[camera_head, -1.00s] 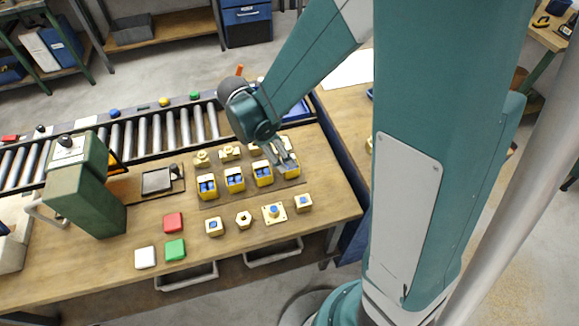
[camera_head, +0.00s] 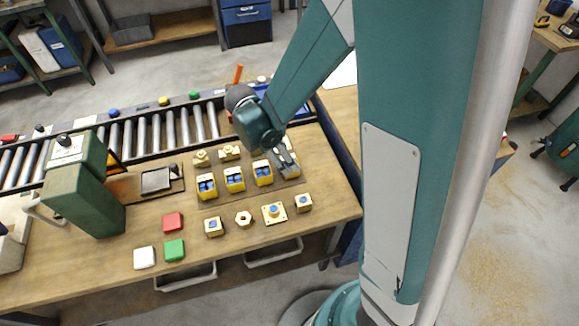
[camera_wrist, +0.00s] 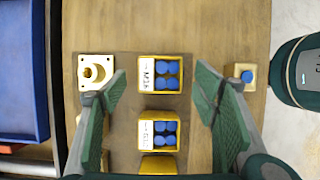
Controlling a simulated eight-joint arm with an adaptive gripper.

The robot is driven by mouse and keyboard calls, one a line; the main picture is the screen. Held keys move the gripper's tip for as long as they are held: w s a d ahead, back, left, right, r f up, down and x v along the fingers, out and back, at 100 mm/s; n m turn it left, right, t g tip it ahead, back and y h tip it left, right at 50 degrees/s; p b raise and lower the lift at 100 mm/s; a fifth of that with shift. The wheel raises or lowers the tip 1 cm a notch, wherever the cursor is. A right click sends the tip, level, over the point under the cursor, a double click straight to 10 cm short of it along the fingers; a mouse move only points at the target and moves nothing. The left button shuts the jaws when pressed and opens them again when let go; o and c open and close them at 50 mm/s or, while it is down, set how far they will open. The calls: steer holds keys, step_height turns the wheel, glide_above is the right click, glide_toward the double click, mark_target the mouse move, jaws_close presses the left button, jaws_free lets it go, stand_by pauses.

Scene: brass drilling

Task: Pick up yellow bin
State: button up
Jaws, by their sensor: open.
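Several yellow bins with blue contents and white labels stand in a row on a mat. In the head view, they include the left bin (camera_head: 206,187), a second bin (camera_head: 235,180) and a third bin (camera_head: 262,173). My gripper (camera_head: 285,160) is over the row's right end and partly hides the end bin (camera_head: 293,173). In the wrist view, my gripper (camera_wrist: 159,82) is open, with one finger on each side of a bin (camera_wrist: 160,87) and nothing held. Another bin (camera_wrist: 158,143) is below it. Finger height relative to the bin is unclear.
Machined brass parts stand behind the bins, including one at the wrist view's left (camera_wrist: 95,70). A front row includes a flanged part (camera_head: 274,213). A green machine (camera_head: 88,190) stands left. A roller conveyor (camera_head: 170,128) runs along the back.

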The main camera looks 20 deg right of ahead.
steer(key=shift+b+x, duration=0.35)
steer(key=shift+x, duration=1.75)
steer(key=c, duration=1)
